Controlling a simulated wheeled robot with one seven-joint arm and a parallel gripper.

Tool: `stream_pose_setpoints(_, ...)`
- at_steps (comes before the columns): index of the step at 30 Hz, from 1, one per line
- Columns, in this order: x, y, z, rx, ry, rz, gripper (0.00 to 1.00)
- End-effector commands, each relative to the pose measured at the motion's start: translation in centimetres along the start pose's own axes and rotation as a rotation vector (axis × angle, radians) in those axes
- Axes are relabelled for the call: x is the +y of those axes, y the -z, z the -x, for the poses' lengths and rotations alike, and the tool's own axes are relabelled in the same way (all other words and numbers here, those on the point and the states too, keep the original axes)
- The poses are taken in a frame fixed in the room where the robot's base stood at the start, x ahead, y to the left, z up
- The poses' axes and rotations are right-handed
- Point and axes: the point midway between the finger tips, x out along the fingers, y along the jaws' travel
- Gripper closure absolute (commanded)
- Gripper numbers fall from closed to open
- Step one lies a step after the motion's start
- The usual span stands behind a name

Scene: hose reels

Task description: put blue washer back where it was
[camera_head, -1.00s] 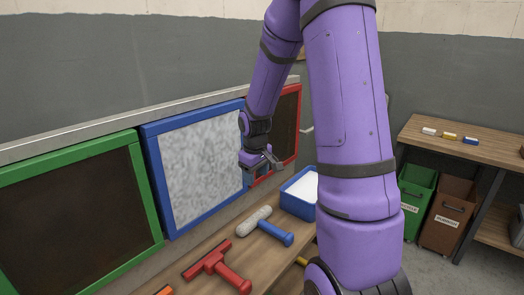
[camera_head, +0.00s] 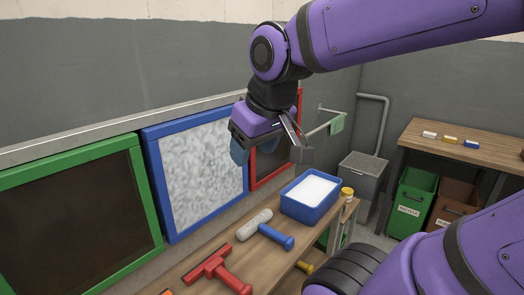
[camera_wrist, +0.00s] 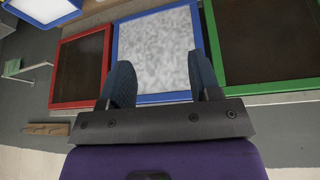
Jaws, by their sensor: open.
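The blue washer (camera_head: 273,236), with a blue handle and a white fluffy sleeve, lies on the wooden bench (camera_head: 222,246). It is between the red squeegee (camera_head: 218,271) and the blue tray (camera_head: 310,198). My gripper (camera_head: 271,146) is open and empty, raised above the bench in front of the blue-framed panel and the red-framed one. In the wrist view my gripper (camera_wrist: 160,75) has its fingers spread, with only the whitish panel showing between them. The washer does not show in the wrist view.
A whitish, cloudy blue-framed panel (camera_head: 201,170) hangs between dark green-framed (camera_head: 80,212) and red-framed (camera_head: 268,160) panels. The tray holds white contents. A yellow-capped bottle (camera_head: 347,193) stands by it. Bins (camera_head: 412,203) and a side table (camera_head: 487,145) are at right.

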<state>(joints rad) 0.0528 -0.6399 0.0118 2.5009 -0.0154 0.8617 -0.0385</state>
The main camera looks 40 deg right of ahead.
Motion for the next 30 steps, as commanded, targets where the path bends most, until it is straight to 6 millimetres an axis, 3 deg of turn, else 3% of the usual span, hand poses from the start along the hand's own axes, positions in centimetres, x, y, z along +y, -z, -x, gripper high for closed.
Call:
stream_pose_setpoints(3, -0.8, -1.7, 1.4, 0.030, 0.021, -0.006, 0.43)
stream_pose_setpoints(9, -1.2, -2.9, 2.1, 0.044, 0.038, -0.014, 0.43)
stream_pose_setpoints(30, -1.2, -2.9, 2.1, 0.044, 0.038, -0.015, 0.43)
